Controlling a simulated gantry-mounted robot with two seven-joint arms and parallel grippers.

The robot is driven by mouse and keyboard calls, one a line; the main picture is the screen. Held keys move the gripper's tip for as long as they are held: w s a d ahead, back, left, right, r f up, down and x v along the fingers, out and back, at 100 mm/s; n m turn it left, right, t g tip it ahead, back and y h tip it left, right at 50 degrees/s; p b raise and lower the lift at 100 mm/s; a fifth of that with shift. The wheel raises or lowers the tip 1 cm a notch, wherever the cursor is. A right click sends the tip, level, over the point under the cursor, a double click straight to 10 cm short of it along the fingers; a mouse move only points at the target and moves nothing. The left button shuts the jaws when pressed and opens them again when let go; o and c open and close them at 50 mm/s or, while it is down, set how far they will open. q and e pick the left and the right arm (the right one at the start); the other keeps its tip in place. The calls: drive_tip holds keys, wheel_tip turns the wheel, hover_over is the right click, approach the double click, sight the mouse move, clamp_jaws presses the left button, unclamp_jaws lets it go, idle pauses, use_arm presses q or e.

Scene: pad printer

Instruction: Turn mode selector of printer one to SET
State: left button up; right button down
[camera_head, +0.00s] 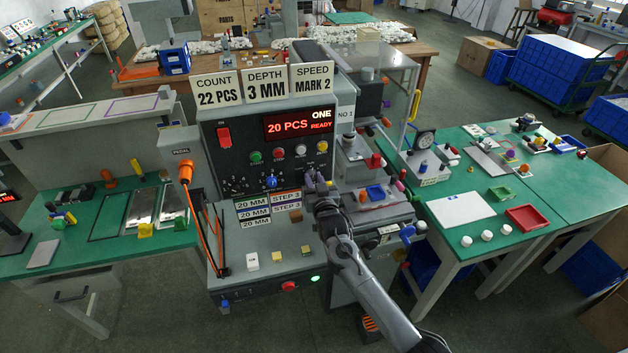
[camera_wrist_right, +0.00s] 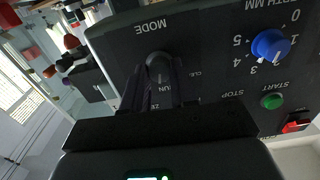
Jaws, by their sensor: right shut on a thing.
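Printer one (camera_head: 232,115) stands in the middle of the head view, marked ONE, with a red display reading 20 PCS READY. Its black mode selector (camera_wrist_right: 159,66) shows in the right wrist view under the upside-down word MODE. My right gripper (camera_head: 316,182) is at the right part of the printer's front panel. In the right wrist view its two dark fingers (camera_wrist_right: 155,95) are on either side of the selector and shut on it. The position labels are partly covered; "UN" and "CLE" can be read. My left gripper is not in view.
A blue depth knob (camera_wrist_right: 270,46) and a green START button (camera_wrist_right: 271,102) are beside the selector. Small blocks lie on the printer's front shelf (camera_head: 232,243). A green table (camera_head: 545,180) with trays stands at the right.

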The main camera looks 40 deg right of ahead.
drive_tip(key=m, duration=0.3)
drive_tip(key=shift+m, duration=0.4)
drive_tip(key=m+p, duration=0.1)
drive_tip(key=m, duration=0.2)
drive_tip(key=shift+m, duration=1.1)
drive_tip(key=c, duration=1)
unclamp_jaws()
drive_tip(key=shift+o, duration=0.6)
drive_tip(key=shift+s, duration=0.15)
